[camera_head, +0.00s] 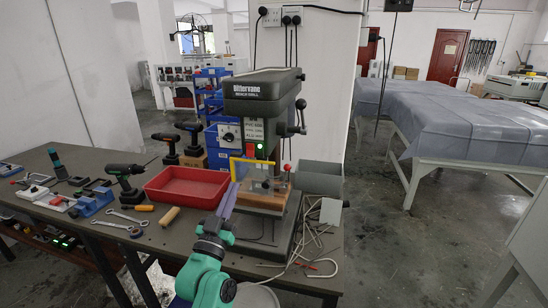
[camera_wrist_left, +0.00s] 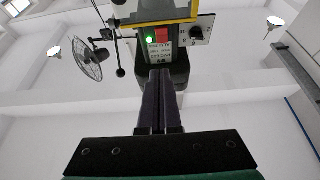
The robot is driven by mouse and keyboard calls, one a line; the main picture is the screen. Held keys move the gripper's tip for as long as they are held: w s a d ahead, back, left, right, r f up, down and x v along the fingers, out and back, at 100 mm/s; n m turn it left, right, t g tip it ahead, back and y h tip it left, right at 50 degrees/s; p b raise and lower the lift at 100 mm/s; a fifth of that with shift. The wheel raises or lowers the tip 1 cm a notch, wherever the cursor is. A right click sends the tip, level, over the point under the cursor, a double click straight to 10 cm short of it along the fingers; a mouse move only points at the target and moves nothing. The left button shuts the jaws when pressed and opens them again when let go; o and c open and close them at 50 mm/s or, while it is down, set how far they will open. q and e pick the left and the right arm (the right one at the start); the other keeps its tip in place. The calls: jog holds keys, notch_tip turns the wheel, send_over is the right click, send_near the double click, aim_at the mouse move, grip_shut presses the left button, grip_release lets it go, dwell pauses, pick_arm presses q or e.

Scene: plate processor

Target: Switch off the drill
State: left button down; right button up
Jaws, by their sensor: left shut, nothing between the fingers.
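The bench drill (camera_head: 264,92) stands on the workbench, with a dark head, a column and a base. In the left wrist view the green light (camera_wrist_left: 149,40) glows beside the red button (camera_wrist_left: 162,36), above a label. My left gripper (camera_head: 233,187) is shut and empty, pointing up in front of the drill, below the switch panel and apart from it. Its closed fingertips (camera_wrist_left: 160,72) appear just below the label in the wrist view. My right gripper is out of view.
A yellow-framed guard (camera_head: 251,168) sits between my fingers and the drill's work area. A red tray (camera_head: 187,187), a cordless drill (camera_head: 124,180) and wrenches lie left on the bench. A grey bin (camera_head: 319,178) and loose cables are at the right.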

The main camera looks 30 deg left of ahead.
pick_arm(q)
jog(key=s, duration=0.1)
jog(key=p, duration=0.5)
send_near(250, 150)
notch_tip(250, 150, up, 5)
jog(key=w, duration=0.2)
jog(key=w+a+f, duration=0.2)
jog(key=w, duration=0.1)
jog(key=shift+w+f, duration=0.1)
jog(key=shift+f, duration=0.15)
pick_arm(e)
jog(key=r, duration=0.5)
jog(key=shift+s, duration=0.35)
pick_arm(q)
jog(key=shift+d, duration=0.1)
